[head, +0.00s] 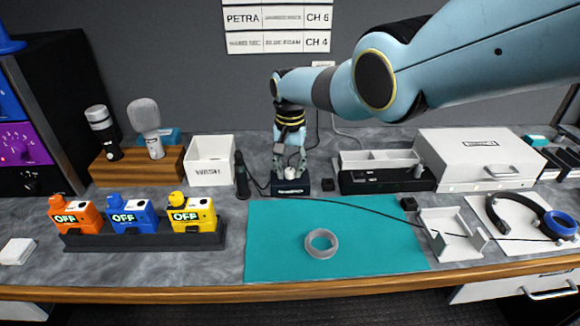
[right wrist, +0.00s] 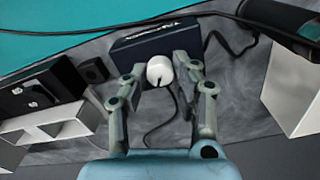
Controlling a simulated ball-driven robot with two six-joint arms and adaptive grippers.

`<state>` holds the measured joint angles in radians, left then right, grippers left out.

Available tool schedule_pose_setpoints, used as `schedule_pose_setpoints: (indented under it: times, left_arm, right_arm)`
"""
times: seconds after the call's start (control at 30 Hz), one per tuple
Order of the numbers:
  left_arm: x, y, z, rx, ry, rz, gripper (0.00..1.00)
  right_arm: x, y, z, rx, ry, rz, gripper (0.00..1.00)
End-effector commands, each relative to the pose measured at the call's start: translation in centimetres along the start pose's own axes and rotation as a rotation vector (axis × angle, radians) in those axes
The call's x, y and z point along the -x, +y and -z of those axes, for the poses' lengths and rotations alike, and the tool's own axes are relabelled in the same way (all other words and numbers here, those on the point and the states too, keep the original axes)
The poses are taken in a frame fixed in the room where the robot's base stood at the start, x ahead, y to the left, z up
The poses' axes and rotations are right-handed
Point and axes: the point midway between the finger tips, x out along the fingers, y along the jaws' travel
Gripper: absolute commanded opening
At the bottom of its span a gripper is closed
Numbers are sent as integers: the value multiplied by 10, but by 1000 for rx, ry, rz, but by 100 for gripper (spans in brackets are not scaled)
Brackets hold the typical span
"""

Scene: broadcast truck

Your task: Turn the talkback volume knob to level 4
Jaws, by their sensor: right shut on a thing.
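The talkback box is a small dark navy box (head: 291,188) at the back of the teal mat. It also shows in the right wrist view (right wrist: 130,57) with white lettering on its front, too small to read. Its round white volume knob (right wrist: 159,69) has a dark pointer line that points toward the bottom of that view. I cannot make out any level marks. My left gripper is not in view.
A black handheld microphone (head: 241,175) and a white bin (head: 210,160) stand left of the box. A dark tray with white compartments (head: 386,182) is to the right. A cable (head: 345,206) crosses the teal mat (head: 270,250), where a grey ring (head: 321,252) lies.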

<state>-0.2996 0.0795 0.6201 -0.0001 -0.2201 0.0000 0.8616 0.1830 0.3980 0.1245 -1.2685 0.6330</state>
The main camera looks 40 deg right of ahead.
Motion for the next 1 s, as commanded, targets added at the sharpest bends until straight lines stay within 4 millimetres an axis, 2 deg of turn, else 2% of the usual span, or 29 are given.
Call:
schedule_pose_setpoints:
  times: [0.67,0.7,0.87,1.0]
  left_arm:
    - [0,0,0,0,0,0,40]
    - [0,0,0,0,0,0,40]
    - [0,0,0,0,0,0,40]
    - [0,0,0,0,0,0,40]
  right_arm:
    - [0,0,0,-68,0,0,0]
    - [0,0,0,-68,0,0,28]
    - [0,0,0,-67,0,0,49]
    - [0,0,0,-67,0,0,49]
